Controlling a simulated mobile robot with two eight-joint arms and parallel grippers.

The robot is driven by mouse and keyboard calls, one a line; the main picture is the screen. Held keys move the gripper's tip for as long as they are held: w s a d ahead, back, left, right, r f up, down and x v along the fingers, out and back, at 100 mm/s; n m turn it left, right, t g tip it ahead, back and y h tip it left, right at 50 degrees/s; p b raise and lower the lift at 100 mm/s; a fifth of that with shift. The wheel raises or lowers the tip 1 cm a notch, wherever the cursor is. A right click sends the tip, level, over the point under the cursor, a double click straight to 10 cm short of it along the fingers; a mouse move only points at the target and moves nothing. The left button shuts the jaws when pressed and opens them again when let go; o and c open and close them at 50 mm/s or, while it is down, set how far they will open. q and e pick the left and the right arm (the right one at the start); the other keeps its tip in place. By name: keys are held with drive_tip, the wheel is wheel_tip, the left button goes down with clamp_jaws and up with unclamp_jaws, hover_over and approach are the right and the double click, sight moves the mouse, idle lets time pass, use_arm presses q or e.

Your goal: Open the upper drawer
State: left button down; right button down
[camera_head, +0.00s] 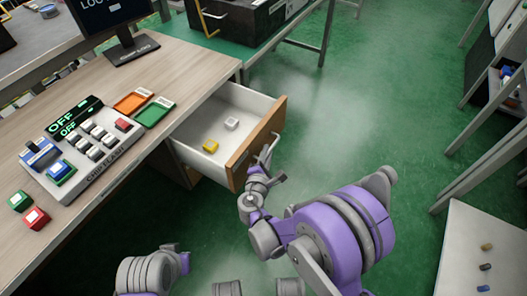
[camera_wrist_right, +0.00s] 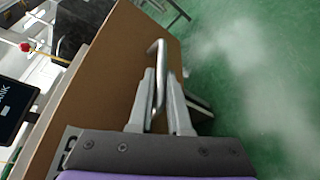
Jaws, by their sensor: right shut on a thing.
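The upper drawer (camera_head: 257,142) of the wooden desk is pulled well out, with its white inside showing in the head view. A yellow block (camera_head: 210,146) and a white block (camera_head: 232,124) lie in it. My right gripper (camera_head: 263,164) is at the drawer's front, shut on the metal handle (camera_head: 270,146). In the right wrist view, the two fingers of the right gripper (camera_wrist_right: 160,88) are on either side of the bar handle (camera_wrist_right: 159,48), against the brown drawer front (camera_wrist_right: 118,65). My left gripper does not show; only part of the arm is at the bottom.
A dark case (camera_head: 240,18) stands on a bench behind. Green floor (camera_head: 370,110) is clear right of the drawer.

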drive_tip(key=shift+a, duration=0.1)
drive_tip(key=c, duration=1.2)
unclamp_jaws()
drive_tip(key=shift+o, duration=0.2)
drive_tip(key=shift+s, duration=0.1)
drive_tip(key=p+v, duration=0.1)
drive_tip(key=v, duration=0.9)
drive_tip(key=shift+s, duration=0.3)
drive_tip(key=shift+r, duration=0.15)
